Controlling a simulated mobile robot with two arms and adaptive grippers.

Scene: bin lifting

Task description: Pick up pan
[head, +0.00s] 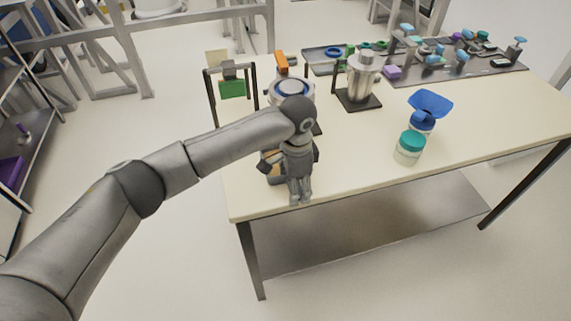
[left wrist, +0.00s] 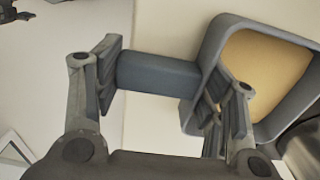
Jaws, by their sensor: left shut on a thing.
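The pan (left wrist: 262,62) is grey with a tan inside and shows at the right of the left wrist view. Its dark blue-grey handle (left wrist: 158,80) runs left from the pan, between my finger pads. My left gripper (left wrist: 166,98) is shut on the pan, one finger at the handle's outer end and the other by the pan's wall. In the head view my left gripper (head: 299,197) is low over the table's near left corner. The arm and gripper hide most of the pan there. My right gripper is not in view.
The cream table (head: 355,180) is clear at the front right. A jar with a teal lid (head: 409,147), a blue funnel (head: 430,104) and a metal canister (head: 360,76) stand behind. A pot with a blue top (head: 291,88) is behind my wrist. A tray (head: 505,64) lies at the back.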

